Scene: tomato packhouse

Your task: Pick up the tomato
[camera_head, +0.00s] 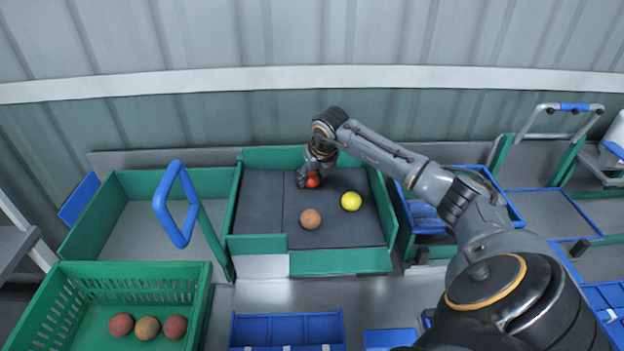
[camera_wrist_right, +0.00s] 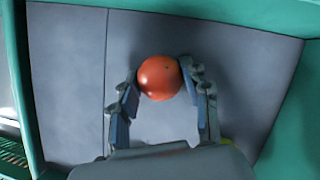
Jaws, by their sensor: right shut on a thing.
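A red tomato (camera_head: 313,180) is at the back of the dark sorting surface (camera_head: 265,205) in the green-walled bin. My right gripper (camera_head: 308,178) reaches down over it from the right. In the right wrist view the same tomato (camera_wrist_right: 159,77) sits between the fingertips of my right gripper (camera_wrist_right: 160,84), which are shut on it. I cannot tell whether it is clear of the surface. A brownish-orange tomato (camera_head: 310,219) and a yellow tomato (camera_head: 351,201) lie on the same surface, nearer the front. My left gripper is not in view.
A green crate (camera_head: 130,270) with several reddish-brown tomatoes stands at the front left. A blue handle loop (camera_head: 178,205) rises left of the bin. Blue trays (camera_head: 285,330) lie in front. A corrugated wall (camera_head: 230,115) closes off the back.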

